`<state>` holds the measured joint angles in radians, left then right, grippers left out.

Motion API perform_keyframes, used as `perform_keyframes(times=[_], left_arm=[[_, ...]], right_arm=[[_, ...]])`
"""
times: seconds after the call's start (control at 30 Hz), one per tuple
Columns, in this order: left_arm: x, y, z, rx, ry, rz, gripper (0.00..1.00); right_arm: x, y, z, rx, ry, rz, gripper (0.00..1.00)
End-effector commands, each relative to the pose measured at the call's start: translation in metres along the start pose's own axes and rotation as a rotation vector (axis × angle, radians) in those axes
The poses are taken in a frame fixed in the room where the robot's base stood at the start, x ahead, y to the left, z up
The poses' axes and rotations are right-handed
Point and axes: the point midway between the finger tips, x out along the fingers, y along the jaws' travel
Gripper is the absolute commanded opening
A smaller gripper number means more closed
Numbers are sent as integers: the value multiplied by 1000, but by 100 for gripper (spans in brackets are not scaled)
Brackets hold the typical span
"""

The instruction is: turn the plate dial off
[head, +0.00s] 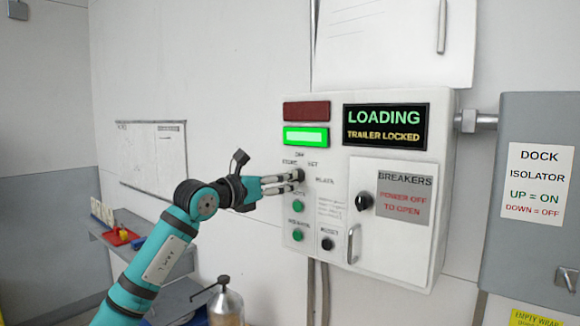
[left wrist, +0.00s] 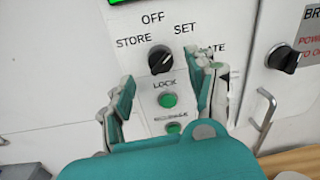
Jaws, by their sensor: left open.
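The plate dial is a black knob (left wrist: 160,60) below the labels STORE, OFF and SET in the left wrist view. Its ridge seems to slant to the upper right, towards SET, but the exact setting is hard to read. In the head view the dial (head: 299,174) sits on the left part of the white control box. My left gripper (head: 296,182) is at the dial, coming from the left. In the left wrist view its fingers (left wrist: 163,92) are spread, one on each side below the knob, with nothing between them held. My right gripper is not in view.
Green LOCK (left wrist: 167,100) and lower (left wrist: 173,128) buttons lie below the dial. The box has a lit display (head: 385,126), a breaker door with another black knob (head: 363,201) and a handle (head: 352,244). A grey isolator box (head: 530,110) stands right. A shelf (head: 112,238) is left.

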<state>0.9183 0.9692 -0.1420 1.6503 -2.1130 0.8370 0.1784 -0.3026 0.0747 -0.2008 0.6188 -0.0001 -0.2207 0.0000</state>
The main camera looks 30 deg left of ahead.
Motion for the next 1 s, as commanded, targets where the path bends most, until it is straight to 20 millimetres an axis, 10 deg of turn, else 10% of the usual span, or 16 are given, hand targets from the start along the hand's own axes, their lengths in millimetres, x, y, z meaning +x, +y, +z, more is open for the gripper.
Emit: perform_keyframes(times=[0.63, 1.0], left_arm=[[42, 0, -1, 0, 0, -1, 58], [42, 0, -1, 0, 0, -1, 9]], right_arm=[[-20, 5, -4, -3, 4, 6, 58], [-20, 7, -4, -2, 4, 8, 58]])
